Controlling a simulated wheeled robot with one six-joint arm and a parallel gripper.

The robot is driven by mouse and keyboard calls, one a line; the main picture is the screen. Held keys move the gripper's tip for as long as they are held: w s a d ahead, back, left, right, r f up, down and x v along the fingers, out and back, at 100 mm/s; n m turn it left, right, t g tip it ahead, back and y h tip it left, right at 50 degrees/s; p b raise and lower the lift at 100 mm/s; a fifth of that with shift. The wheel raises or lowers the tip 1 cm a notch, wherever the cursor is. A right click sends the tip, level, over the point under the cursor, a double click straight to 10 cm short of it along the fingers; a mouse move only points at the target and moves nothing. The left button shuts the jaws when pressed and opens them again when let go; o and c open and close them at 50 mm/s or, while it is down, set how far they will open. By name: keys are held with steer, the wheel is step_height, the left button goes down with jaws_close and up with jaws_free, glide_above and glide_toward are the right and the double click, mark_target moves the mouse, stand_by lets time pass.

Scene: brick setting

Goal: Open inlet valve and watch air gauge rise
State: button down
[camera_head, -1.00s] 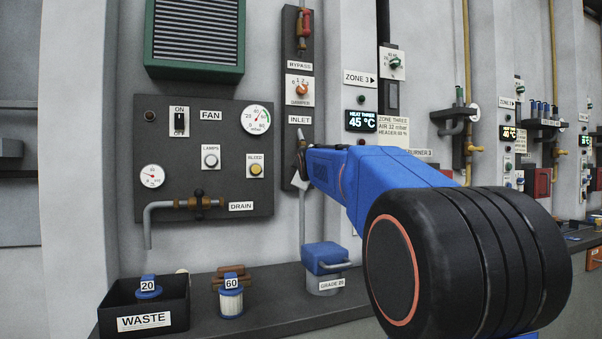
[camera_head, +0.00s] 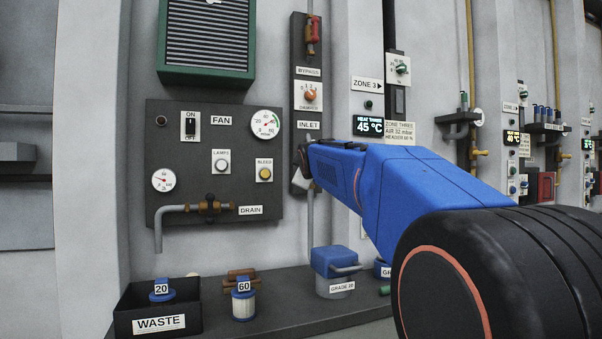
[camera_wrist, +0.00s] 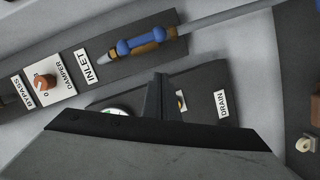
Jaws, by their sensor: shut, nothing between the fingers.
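The inlet valve (camera_wrist: 146,42), brass with a blue handle, is below the INLET label (camera_head: 308,125); the handle lies roughly along the pipe in the wrist view. In the head view my gripper (camera_head: 304,156) mostly covers it. In the wrist view my gripper (camera_wrist: 160,92) is shut and empty, with a gap in the picture between its tips and the blue handle. A large round gauge (camera_head: 265,123) is at the upper right of the fan panel and a smaller one (camera_head: 164,180) at its left. Neither gauge is labelled as air, and I cannot read the needles.
The dark fan panel (camera_head: 213,205) carries a drain valve (camera_head: 210,206), switch and buttons. The bypass valve (camera_head: 312,34) and damper knob (camera_head: 310,96) are above the inlet. On the ledge below stand a waste bin (camera_head: 125,325), a filter (camera_head: 244,305) and a blue-lidded canister (camera_head: 334,262).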

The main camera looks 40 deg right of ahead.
steer(key=shift+v, duration=2.1)
steer(key=s+a+f+m+g+y, duration=0.2)
steer(key=s+a+f, duration=0.55)
steer(key=f, duration=0.45)
steer(key=s+a+f+m+g+y, duration=0.1)
steer(key=s+a+f+g+y, duration=0.2)
steer(key=s+a+f, duration=0.65)
steer(key=s+a+f+m+g+y, duration=0.25)
steer(key=a+f, duration=0.35)
steer(key=f, duration=0.9)
steer(key=s+a+f+g, duration=0.1)
steer(key=s+a+f, duration=0.1)
steer(key=s+f, duration=0.4)
steer(key=s+a+f+m+g, duration=0.1)
steer(key=s+a+f, duration=0.1)
steer(key=s+f, duration=0.4)
steer(key=shift+s+a+y, duration=0.3)
steer(key=shift+s+y, duration=0.05)
steer(key=shift+m, duration=0.25)
